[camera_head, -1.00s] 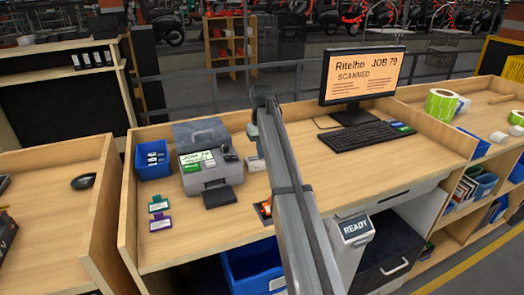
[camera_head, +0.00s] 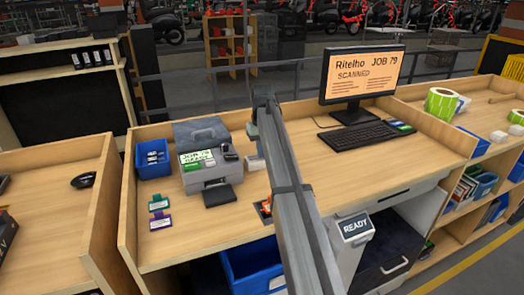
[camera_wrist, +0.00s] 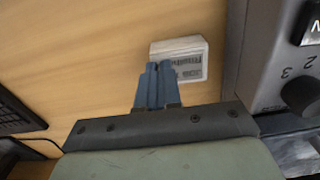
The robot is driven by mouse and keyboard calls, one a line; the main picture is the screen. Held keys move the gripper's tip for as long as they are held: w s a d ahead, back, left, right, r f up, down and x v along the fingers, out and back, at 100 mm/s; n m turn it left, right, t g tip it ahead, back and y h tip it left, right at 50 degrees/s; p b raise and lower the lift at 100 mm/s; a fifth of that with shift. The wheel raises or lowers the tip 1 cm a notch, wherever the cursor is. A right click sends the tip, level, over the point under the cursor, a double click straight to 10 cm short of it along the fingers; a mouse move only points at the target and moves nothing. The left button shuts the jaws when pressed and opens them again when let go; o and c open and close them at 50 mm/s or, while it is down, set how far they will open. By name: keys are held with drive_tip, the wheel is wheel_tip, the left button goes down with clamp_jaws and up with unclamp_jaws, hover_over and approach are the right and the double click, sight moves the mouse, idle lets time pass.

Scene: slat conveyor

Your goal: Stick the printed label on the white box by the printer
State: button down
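The label printer (camera_head: 208,172) is a grey machine on the middle bench, with a lit panel reading JOB 79. A small white box (camera_head: 257,163) sits just right of it; in the wrist view the box (camera_wrist: 180,46) shows a grey patch with dark print on one face. My gripper (camera_wrist: 160,68) has its two blue fingers close together, with their tips right in front of the box. I cannot tell whether they touch it. No label shows clearly between the fingers. In the head view my arm hides most of the gripper.
A monitor (camera_head: 362,75) reads "Ritelho JOB 79 SCANNED" above a black keyboard (camera_head: 366,135). A blue bin (camera_head: 153,160) and green and purple tags (camera_head: 160,221) lie left of the printer. The printer's grey side (camera_wrist: 262,60) stands close right of the fingers.

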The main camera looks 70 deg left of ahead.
drive_tip(key=shift+f, duration=0.1)
drive_tip(key=c, duration=1.2)
unclamp_jaws()
drive_tip(key=shift+c, duration=0.2)
drive_tip(key=shift+o, duration=0.4)
drive_tip(key=o, duration=0.3)
drive_tip(key=shift+r, duration=0.2)
drive_tip(key=shift+r, duration=3.4)
drive_tip(key=shift+w, duration=0.1)
